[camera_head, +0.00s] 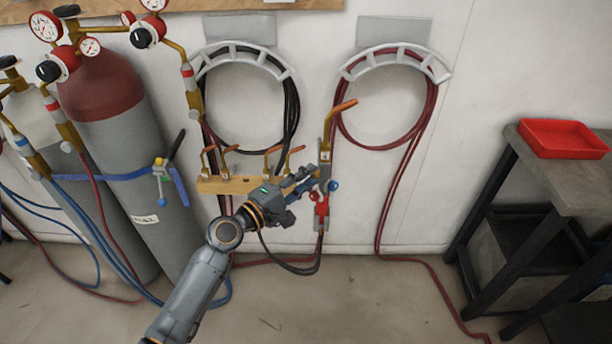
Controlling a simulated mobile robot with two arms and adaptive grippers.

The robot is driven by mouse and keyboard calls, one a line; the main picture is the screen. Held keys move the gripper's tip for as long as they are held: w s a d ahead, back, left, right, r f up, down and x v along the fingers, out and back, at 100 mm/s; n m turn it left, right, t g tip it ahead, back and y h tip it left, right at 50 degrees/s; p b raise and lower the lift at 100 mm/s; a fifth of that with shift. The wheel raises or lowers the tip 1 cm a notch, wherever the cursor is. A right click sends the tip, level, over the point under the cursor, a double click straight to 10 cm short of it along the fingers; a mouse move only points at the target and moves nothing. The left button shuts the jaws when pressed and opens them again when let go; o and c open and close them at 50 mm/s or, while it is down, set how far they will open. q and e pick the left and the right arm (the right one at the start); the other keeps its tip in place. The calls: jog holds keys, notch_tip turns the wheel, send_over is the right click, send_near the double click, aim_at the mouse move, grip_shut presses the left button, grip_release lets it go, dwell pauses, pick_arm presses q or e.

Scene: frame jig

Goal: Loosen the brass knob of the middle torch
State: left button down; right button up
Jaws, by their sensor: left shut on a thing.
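A wooden rack (228,186) on the wall holds several upright copper-coloured torch tips in a row. At its right end stands an upright torch (325,145) with a brass body and a bent copper-coloured tip. A blue knob (333,186) and a red fitting (322,210) show on its lower part. My left gripper (308,183) reaches in from the lower left and is shut at this torch's lower body. Its fingers hide the exact part gripped, and I see no brass knob clearly. My right gripper is not in view.
Gas cylinders (130,150) with gauges stand at the left, held by a blue strap. Black hose (290,110) and red hose (432,110) hang coiled on wall hooks. More hoses run along the floor. A dark bench (575,185) with a red tray (560,139) stands at the right.

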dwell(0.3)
pick_arm(q)
jog(key=c, duration=1.2)
grip_release()
jog(key=v, duration=1.2)
